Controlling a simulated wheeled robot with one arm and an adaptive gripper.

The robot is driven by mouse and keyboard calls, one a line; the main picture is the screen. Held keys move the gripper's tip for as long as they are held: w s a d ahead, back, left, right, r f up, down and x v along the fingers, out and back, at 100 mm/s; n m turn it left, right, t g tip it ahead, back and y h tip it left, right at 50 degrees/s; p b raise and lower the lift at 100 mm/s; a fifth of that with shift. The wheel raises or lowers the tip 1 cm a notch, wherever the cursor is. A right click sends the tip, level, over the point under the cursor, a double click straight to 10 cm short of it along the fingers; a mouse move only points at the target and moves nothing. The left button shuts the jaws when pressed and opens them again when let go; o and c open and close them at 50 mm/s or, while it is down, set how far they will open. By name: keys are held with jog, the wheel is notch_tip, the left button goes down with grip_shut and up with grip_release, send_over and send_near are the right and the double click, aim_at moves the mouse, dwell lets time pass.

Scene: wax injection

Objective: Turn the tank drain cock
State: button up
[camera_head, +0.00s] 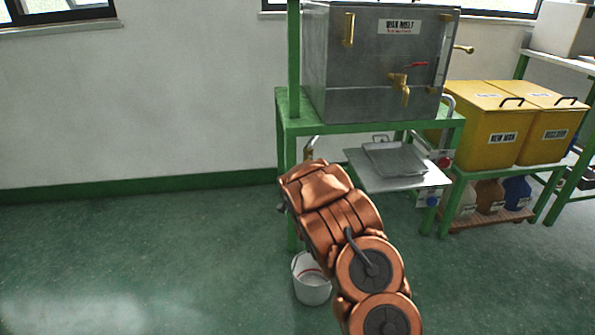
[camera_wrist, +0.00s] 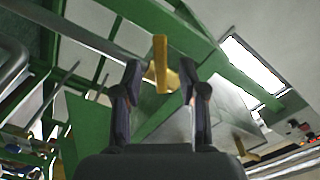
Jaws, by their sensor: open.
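The grey wax melt tank (camera_head: 362,75) stands on a green frame. A brass piece (camera_head: 310,146), apparently the drain cock, shows below the frame's top at the left, just above my copper arm. In the wrist view, my gripper (camera_wrist: 160,68) points up with its two dark fingers spread. An upright brass lever (camera_wrist: 160,60) shows between the fingertips, with more brass behind the right fingertip. I see gaps beside the lever, but cannot tell its depth relative to the fingers. In the head view my arm hides the gripper.
A brass tap (camera_head: 400,84) with a red lever is on the tank front. A white bucket (camera_head: 311,279) stands on the floor beside my arm. A metal shelf with a tray (camera_head: 394,158) is right of my arm. Yellow bins (camera_head: 488,128) stand further right. The left floor is clear.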

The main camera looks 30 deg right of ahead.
jog(key=shift+b+x, duration=0.7)
jog(key=shift+x, duration=1.8)
grip_shut()
